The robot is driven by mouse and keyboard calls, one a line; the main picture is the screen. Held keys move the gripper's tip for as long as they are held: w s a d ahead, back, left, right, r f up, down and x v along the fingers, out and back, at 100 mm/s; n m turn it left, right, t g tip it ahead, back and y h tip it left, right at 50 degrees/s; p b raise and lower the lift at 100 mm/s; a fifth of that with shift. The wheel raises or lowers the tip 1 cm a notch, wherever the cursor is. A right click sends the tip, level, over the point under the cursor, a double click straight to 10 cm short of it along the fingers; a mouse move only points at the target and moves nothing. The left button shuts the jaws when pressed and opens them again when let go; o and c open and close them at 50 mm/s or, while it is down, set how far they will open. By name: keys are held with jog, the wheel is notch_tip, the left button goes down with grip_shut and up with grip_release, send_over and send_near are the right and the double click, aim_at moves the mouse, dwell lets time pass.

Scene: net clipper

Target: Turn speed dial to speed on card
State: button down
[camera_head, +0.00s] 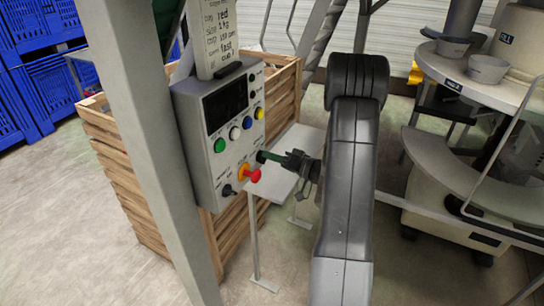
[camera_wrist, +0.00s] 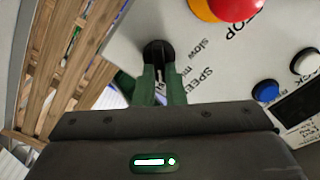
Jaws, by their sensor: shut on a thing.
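The grey control box (camera_head: 199,167) hangs beside a post at left centre. The white card (camera_head: 216,35) above it carries several printed lines; "red" and "fast" can be read on it. The black speed dial (camera_wrist: 155,49) sits at the box's edge in the wrist view, beside the printed words "SPEED" and "slow"; another word is cut off. My gripper (camera_wrist: 159,72) has its green fingers closed around the dial. In the head view my gripper (camera_head: 268,156) reaches the box's right side from the right. The dial's pointer direction is hidden by the fingers.
A red stop button (camera_head: 253,176) sticks out just below my gripper. A black knob (camera_head: 228,190) and several coloured buttons, including a blue one (camera_wrist: 265,91), are also on the box. A slatted wooden crate (camera_head: 145,190) stands behind it. A round table (camera_head: 480,80) with bowls stands at right.

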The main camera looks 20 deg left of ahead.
jog(key=c, duration=1.5)
grip_release()
jog(key=s+d+b, duration=0.1)
jog(key=d+b, duration=0.2)
jog(key=d, duration=1)
jog(key=shift+d, duration=0.4)
jog(key=shift+a, duration=0.1)
jog(key=w+a+p, duration=0.1)
jog(key=a+p, duration=0.2)
jog(key=a, duration=1)
jog(key=shift+a, duration=0.35)
